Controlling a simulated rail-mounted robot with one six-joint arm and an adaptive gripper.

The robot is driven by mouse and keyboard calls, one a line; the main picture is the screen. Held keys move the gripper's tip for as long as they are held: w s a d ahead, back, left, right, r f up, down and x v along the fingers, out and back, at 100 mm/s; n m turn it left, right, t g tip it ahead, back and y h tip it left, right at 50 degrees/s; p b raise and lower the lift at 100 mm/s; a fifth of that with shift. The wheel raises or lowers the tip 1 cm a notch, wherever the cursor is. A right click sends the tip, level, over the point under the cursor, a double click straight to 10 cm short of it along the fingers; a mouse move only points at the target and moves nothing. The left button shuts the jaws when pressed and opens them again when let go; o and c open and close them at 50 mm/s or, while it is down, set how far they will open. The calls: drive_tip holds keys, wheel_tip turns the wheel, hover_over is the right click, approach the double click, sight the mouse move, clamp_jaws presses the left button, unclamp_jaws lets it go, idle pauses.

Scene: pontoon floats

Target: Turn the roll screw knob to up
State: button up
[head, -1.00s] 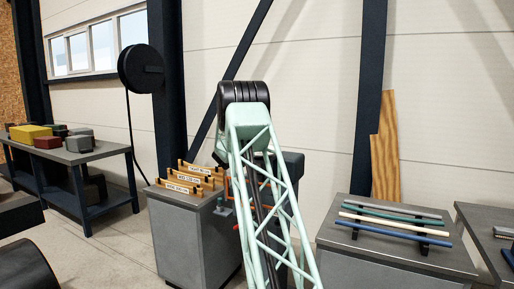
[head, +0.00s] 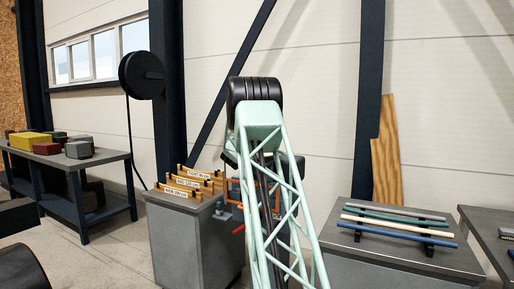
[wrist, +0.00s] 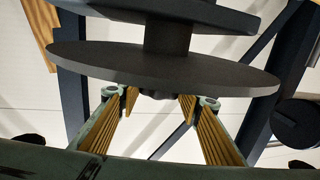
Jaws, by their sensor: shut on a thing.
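In the wrist view a large dark grey disc, seemingly the roll screw knob (wrist: 165,65), fills the upper middle, with a thick stem above it and a small hub on its lower side. My gripper (wrist: 158,100) has green fingers with ribbed tan pads, one on each side below the disc. The fingers stand apart, shut on the knob; the disc hides the contact. In the head view my green lattice arm hides the gripper and the knob. I cannot tell which way the knob is turned.
Left of my arm a grey cabinet (head: 193,250) carries labelled wooden racks (head: 190,183), with a red handle (head: 238,229) beside. A bench with coloured blocks (head: 35,142) stands far left. A bench with several rods (head: 395,222) stands right. Dark posts (head: 369,100) line the wall.

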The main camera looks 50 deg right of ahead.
drive_tip(key=shift+n+t+y+b, duration=0.3)
drive_tip(key=shift+n+t+b, duration=0.2)
drive_tip(key=shift+t+b, duration=0.25)
drive_tip(key=shift+n+t+y, duration=0.7)
drive_tip(key=shift+n+t, duration=0.1)
drive_tip(key=shift+t, duration=0.25)
drive_tip(key=o, duration=0.9)
drive_tip(key=shift+s+a, duration=0.1)
drive_tip(key=shift+a, duration=0.05)
drive_tip(key=shift+v, duration=5.8)
